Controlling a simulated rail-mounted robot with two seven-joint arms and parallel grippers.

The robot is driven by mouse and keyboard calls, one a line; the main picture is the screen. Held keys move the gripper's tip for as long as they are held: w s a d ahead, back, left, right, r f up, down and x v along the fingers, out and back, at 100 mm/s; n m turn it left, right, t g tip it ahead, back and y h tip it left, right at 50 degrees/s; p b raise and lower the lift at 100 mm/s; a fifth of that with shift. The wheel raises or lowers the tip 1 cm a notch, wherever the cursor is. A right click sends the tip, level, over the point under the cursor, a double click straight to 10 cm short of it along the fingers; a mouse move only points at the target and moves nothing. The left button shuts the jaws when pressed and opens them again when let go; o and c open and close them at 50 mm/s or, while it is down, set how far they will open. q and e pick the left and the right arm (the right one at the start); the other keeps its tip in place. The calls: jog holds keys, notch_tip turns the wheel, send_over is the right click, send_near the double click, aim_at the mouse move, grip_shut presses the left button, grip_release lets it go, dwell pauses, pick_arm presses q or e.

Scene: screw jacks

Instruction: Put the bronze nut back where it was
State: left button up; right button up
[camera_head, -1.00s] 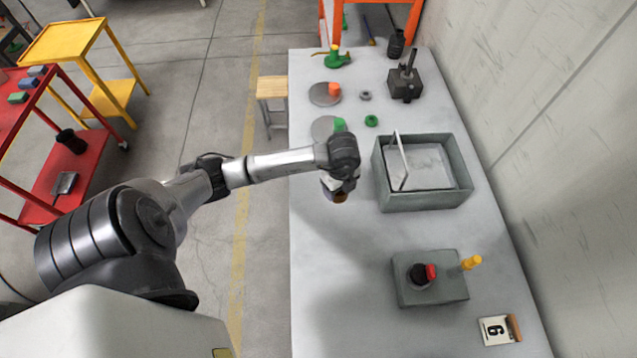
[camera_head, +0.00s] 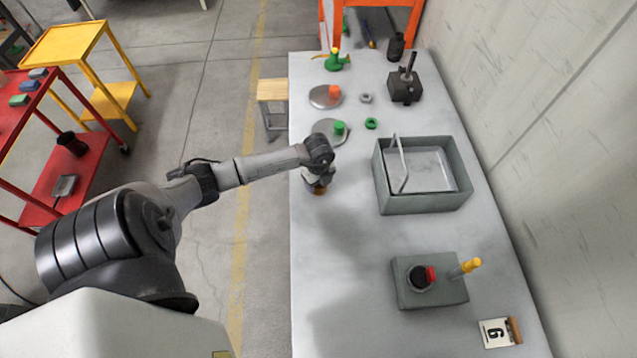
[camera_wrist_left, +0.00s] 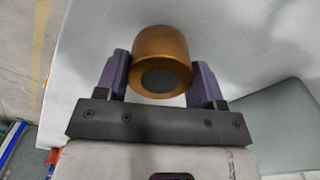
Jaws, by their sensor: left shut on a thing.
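My left gripper (camera_head: 318,184) is over the left edge of the white table, in front of the grey disc with a green knob. It is shut on the bronze nut (camera_wrist_left: 162,62). In the left wrist view the nut is a bronze cylinder with a dark round opening, between the two purple-grey fingers. In the head view only a small brown part of the nut (camera_head: 319,191) shows below the gripper. I cannot tell whether it touches the table. My right gripper is not in view.
A grey open box (camera_head: 425,203) with a tilted plate stands to the right. A grey block (camera_head: 440,292) with red and yellow parts stands nearer. Two discs, a green ring (camera_head: 371,123), a grey nut (camera_head: 366,98) and a dark block (camera_head: 404,90) are farther back. The near-left table is clear.

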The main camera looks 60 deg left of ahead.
pick_arm(q)
jog(key=shift+w+f, duration=0.1)
jog(key=shift+f, duration=0.5)
jog(key=shift+f, duration=0.15)
jog(key=o, duration=1.5)
